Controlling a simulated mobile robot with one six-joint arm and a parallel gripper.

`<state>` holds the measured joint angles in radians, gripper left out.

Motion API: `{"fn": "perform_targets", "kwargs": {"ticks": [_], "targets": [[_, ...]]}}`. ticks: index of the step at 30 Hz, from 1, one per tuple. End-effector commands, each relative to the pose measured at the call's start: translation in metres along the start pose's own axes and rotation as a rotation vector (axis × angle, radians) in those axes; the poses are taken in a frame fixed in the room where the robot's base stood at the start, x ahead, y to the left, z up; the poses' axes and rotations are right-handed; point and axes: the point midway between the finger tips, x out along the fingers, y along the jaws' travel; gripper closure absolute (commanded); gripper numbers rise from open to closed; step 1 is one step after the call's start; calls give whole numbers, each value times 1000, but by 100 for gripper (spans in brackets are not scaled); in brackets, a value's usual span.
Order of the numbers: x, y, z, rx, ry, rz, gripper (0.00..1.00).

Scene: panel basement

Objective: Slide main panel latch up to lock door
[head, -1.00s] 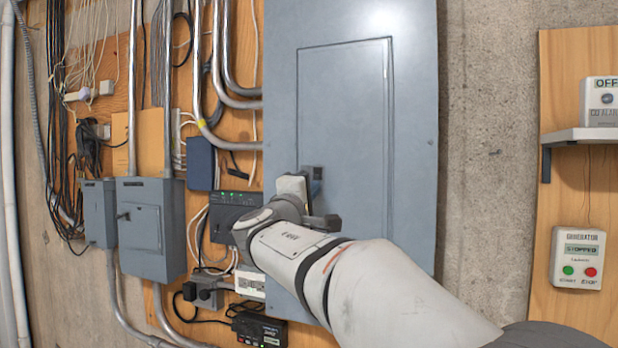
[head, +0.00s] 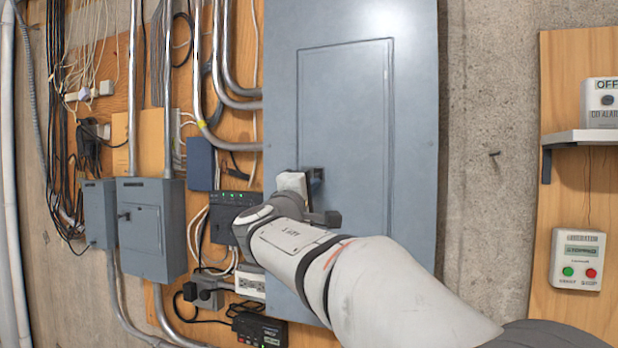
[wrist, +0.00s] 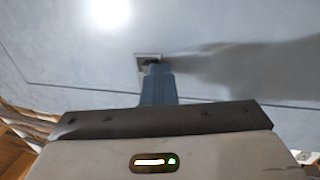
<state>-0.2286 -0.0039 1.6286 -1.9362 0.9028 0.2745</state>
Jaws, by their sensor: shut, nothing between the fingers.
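The main panel (head: 345,110) is a tall blue-grey metal box with a rectangular door outlined on its front. In the wrist view, the latch (wrist: 142,62) is a small light square plate with a dark middle on the panel face. My gripper (wrist: 154,68) is shut and empty, its blue-grey fingers pointing at the latch, with the tips overlapping its lower right part. I cannot tell whether they touch it. In the head view, my gripper (head: 316,175) is at the left lower part of the door, and the latch cannot be made out clearly there.
A smaller grey box (head: 150,240), conduits and cables are on the wooden board left of the panel. Bare concrete (head: 490,200) lies to the right, then a shelf (head: 585,136) and a generator control box (head: 578,258).

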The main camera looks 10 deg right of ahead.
Motion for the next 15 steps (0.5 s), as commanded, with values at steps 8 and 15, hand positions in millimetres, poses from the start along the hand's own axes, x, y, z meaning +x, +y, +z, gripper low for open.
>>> {"fn": "perform_targets", "kwargs": {"ticks": [8,15], "targets": [[1,5,0,1,0,1,100],[1,6,0,1,0,1,100]]}}
